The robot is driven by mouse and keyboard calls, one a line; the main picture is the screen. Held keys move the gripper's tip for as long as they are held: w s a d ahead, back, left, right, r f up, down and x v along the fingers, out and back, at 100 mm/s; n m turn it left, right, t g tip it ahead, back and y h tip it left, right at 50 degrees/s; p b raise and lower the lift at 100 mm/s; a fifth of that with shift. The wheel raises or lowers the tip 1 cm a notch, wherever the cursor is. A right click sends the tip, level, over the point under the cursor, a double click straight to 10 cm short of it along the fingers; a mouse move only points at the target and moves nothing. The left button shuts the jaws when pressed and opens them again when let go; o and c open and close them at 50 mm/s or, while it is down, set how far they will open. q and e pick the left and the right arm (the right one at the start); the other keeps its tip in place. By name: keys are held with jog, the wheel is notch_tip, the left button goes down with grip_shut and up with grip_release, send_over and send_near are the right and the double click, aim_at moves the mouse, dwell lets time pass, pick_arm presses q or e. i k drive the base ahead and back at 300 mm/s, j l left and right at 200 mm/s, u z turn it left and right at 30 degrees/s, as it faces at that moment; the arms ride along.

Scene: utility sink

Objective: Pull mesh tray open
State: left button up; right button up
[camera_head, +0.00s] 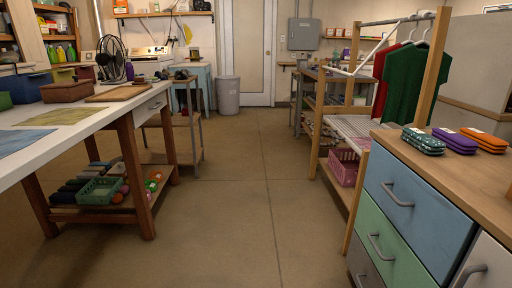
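A pale slatted or mesh tray (358,127) sits partway up a wooden drying rack (319,125) at the right of the head view. The counter corner and the rack post hide part of the tray, and I cannot tell how far it is pulled out. Neither of my grippers is in view.
A wooden-topped cabinet (412,208) with coloured drawers stands at the near right. A pink basket (343,170) is low in the rack. A white-topped table (95,112) stands at the left. The floor (240,200) between is clear. A grey bin (228,95) stands at the back.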

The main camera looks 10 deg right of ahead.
aim_at(347, 126)
jog(key=i+j+z, duration=0.1)
jog(key=i+z, duration=0.35)
jog(key=i, duration=0.15)
jog(key=i+j+z, duration=0.4)
jog(key=i, duration=0.15)
jog(key=i+j+z, duration=0.45)
jog(key=i+l, duration=0.05)
jog(key=l, duration=0.05)
